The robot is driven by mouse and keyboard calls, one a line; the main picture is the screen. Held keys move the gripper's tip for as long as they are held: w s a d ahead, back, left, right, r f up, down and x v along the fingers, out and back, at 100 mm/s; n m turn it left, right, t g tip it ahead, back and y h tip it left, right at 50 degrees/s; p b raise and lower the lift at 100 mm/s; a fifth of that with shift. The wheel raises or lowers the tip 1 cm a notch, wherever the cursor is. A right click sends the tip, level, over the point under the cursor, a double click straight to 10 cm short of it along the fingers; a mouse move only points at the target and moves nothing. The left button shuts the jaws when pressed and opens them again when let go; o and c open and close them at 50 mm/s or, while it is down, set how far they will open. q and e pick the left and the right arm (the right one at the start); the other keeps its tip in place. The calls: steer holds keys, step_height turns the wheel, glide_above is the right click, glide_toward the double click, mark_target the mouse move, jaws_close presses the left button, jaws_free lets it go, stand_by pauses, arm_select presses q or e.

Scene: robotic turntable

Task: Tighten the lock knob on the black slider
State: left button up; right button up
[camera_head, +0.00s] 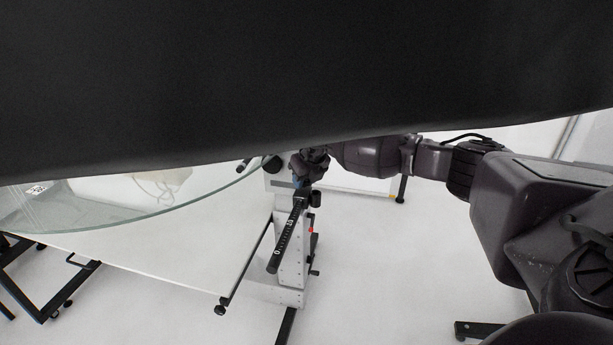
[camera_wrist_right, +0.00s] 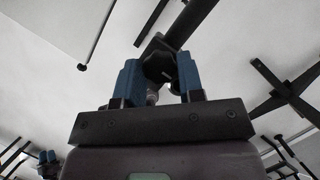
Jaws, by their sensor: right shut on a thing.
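The black slider bar (camera_head: 288,235) with white scale marks slants down from my right gripper (camera_head: 300,180) in the head view. Its dark end also shows beyond the fingers in the right wrist view (camera_wrist_right: 188,22). My right gripper's blue fingers (camera_wrist_right: 158,80) stand on either side of a black lobed lock knob (camera_wrist_right: 158,65), and the gripper is shut on it. In the head view the knob is mostly hidden by the gripper. My left gripper is not seen in the head view.
A large dark surface (camera_head: 300,80) covers the top of the head view. A round glass plate (camera_head: 120,222) lies at left above a white tabletop (camera_head: 150,265). A white upright (camera_head: 291,265) stands behind the bar. Pale floor (camera_head: 390,270) is open right of it.

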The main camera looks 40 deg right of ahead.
stand_by(0.4)
steer(key=o, duration=0.9)
steer(key=p+v, duration=0.1)
steer(key=v, duration=0.9)
steer(key=shift+s+r+p, duration=0.1)
steer(key=shift+r+p, duration=0.25)
steer(key=shift+r, duration=0.05)
